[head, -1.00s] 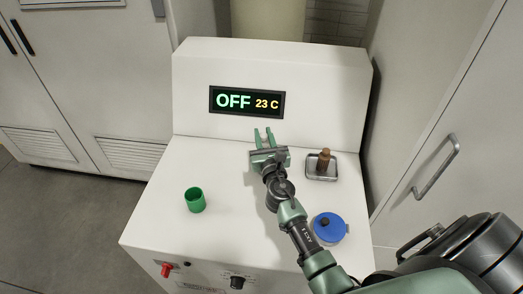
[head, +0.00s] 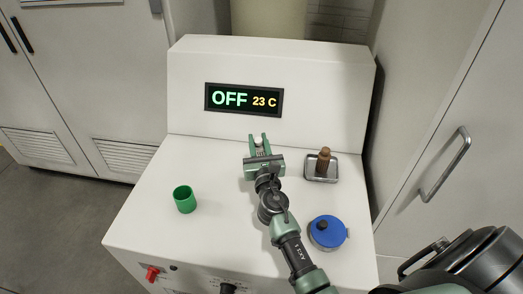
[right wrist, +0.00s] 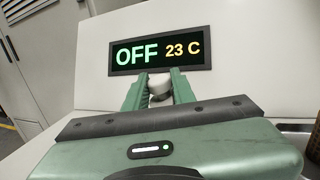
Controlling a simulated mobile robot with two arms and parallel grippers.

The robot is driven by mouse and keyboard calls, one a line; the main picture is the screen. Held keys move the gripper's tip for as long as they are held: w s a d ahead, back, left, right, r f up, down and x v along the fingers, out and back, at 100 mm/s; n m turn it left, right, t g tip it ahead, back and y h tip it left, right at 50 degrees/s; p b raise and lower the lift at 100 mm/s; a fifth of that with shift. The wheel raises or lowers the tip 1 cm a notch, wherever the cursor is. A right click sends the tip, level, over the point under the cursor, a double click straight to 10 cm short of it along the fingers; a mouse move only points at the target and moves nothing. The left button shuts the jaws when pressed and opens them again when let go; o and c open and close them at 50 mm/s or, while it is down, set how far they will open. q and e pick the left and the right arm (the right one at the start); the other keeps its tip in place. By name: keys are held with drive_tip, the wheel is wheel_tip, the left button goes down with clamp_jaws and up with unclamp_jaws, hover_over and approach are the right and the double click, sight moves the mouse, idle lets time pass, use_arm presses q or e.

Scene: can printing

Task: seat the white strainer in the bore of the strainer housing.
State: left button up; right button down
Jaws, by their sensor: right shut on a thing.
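The white strainer (right wrist: 160,86) is a small pale round piece between the fingertips of my right gripper (head: 259,141). In the right wrist view both green fingers close on its sides, in front of the display. In the head view the fingers point at the back panel, above the white worktop. A green open-topped hollow cylinder (head: 185,199) stands upright on the left of the worktop, apart from the gripper. It looks like the strainer housing, but I cannot be sure. My left gripper is not in view.
A metal tray (head: 312,180) with a brown piece (head: 324,161) stands right of the gripper. A round blue-lidded container (head: 328,232) stands at the front right, close to my arm. The display (head: 244,99) reads OFF, 23 C. The worktop between gripper and green cylinder is clear.

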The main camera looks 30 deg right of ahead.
sight(262, 154)
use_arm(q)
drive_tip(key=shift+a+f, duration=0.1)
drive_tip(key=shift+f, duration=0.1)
use_arm(e)
drive_tip(key=c, duration=1.2)
unclamp_jaws()
drive_tip(key=f, duration=0.2)
drive_tip(key=s+f, duration=0.1)
drive_tip(key=shift+d+f+g, duration=0.3)
drive_tip(key=shift+d, duration=0.05)
drive_tip(key=shift+s+f, duration=0.2)
drive_tip(key=shift+s, duration=0.1)
drive_tip(key=v, duration=0.3)
drive_tip(key=shift+s+d+f+b, duration=0.15)
drive_tip(key=shift+s+f+b, duration=0.15)
drive_tip(key=shift+s+f, duration=0.05)
drive_tip(key=v, duration=0.4)
drive_tip(key=r+b+v, duration=0.1)
drive_tip(key=v, duration=0.1)
drive_tip(key=shift+a, duration=0.35)
drive_tip(key=shift+s, duration=0.15)
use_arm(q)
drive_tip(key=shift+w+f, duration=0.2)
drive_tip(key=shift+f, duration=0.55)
use_arm(e)
drive_tip(key=shift+r, duration=0.15)
